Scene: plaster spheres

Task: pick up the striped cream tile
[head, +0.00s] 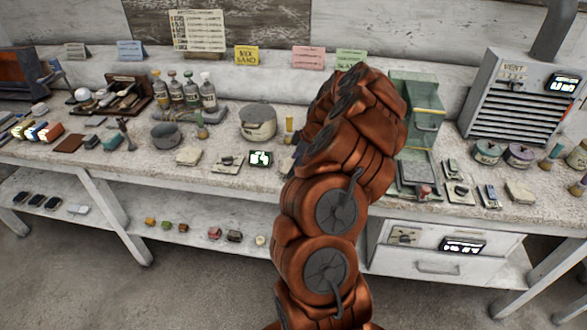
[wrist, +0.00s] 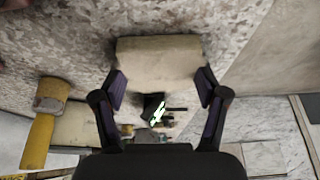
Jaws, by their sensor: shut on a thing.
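In the wrist view, my gripper (wrist: 161,77) is shut on a cream tile (wrist: 158,58). The tile is a pale rounded block between the two dark fingers, with its far part reaching past the fingertips. I cannot make out stripes on it. In the head view my own copper-coloured arm hides the gripper and the held tile. Two other pale blocks lie on the bench there, one left of the arm (head: 188,156) and one at the right (head: 520,192).
A yellow-handled tool (wrist: 42,135) stands left of the gripper in the wrist view. A lower shelf (head: 110,227) holds small blocks.

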